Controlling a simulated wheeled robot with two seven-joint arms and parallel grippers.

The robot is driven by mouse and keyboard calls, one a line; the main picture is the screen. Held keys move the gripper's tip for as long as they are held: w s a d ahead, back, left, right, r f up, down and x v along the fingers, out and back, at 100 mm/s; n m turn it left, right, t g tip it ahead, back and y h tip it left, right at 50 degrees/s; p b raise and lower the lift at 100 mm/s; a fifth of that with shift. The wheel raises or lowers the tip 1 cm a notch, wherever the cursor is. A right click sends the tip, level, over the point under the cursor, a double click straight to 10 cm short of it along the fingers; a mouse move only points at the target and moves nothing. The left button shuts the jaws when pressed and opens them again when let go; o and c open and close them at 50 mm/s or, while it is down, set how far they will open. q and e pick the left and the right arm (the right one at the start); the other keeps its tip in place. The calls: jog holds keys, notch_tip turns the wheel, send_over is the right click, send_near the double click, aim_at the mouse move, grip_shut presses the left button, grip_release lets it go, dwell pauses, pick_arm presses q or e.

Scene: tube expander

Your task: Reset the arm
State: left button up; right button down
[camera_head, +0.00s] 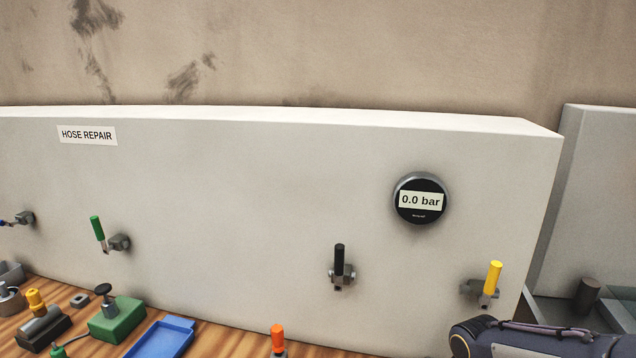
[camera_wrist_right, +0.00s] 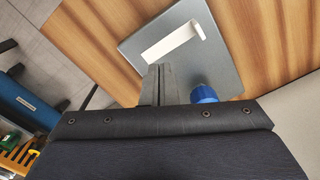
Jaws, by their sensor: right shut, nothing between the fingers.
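My right gripper (camera_wrist_right: 159,84) shows in the right wrist view with its two dark fingers together and nothing between them. It is over or near a grey plate (camera_wrist_right: 215,35) that has a white strip on it and lies on the wooden bench; I cannot tell the gap. A blue knob (camera_wrist_right: 204,94) shows just right of the fingers. In the head view part of my right arm (camera_head: 540,340) enters at the lower right corner, and its fingers are out of frame. My left gripper is not in view.
A white panel (camera_head: 230,200) carries a gauge (camera_head: 421,199) reading 0.0 bar and valves with green (camera_head: 97,229), black (camera_head: 340,257) and yellow (camera_head: 493,277) handles. On the wooden bench are a blue tray (camera_head: 161,339), a green block (camera_head: 117,320) and an orange-topped item (camera_head: 278,338).

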jog(key=s+a+r+n+t+y, duration=0.2)
jog(key=s+r, duration=0.3)
jog(key=s, duration=0.3)
jog(key=s+a+r+n+t+y, duration=0.1)
jog(key=s+a+r+n+t, duration=0.1)
jog(key=s+r+n, duration=0.3)
jog(key=s+t, duration=0.1)
jog(key=s, duration=0.3)
jog(key=shift+t+y, duration=0.3)
jog(key=shift+y, duration=0.1)
